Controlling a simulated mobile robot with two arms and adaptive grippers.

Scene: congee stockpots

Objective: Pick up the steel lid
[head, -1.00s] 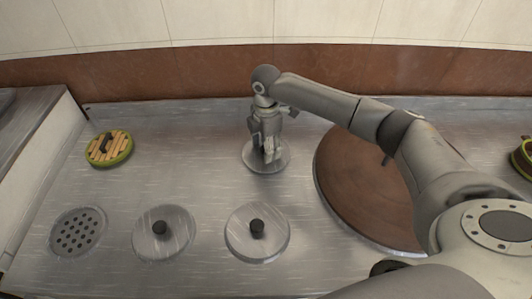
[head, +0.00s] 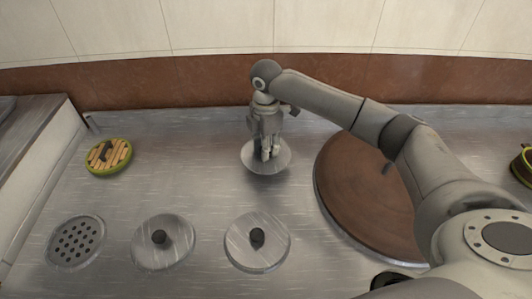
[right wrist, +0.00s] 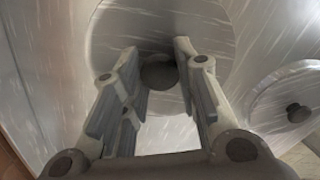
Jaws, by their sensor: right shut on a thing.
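The steel lid (head: 250,163) is a round, brushed disc with a dark knob (right wrist: 160,74), in the middle of the counter in the head view. My right gripper (head: 267,154) is above it, pointing down, with its fingers shut on the knob. The lid appears slightly raised off the counter, with a soft shadow below it. In the right wrist view the lid (right wrist: 120,40) fills the upper middle, with the knob between the fingertips. My left gripper is not in view.
Two similar knobbed lids (head: 178,255) (head: 277,255) and a perforated drain plate (head: 75,242) lie in front. A slatted wooden round with a green rim (head: 108,157) is at left. A large brown disc (head: 350,190) lies right, under my arm. A tiled wall stands behind.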

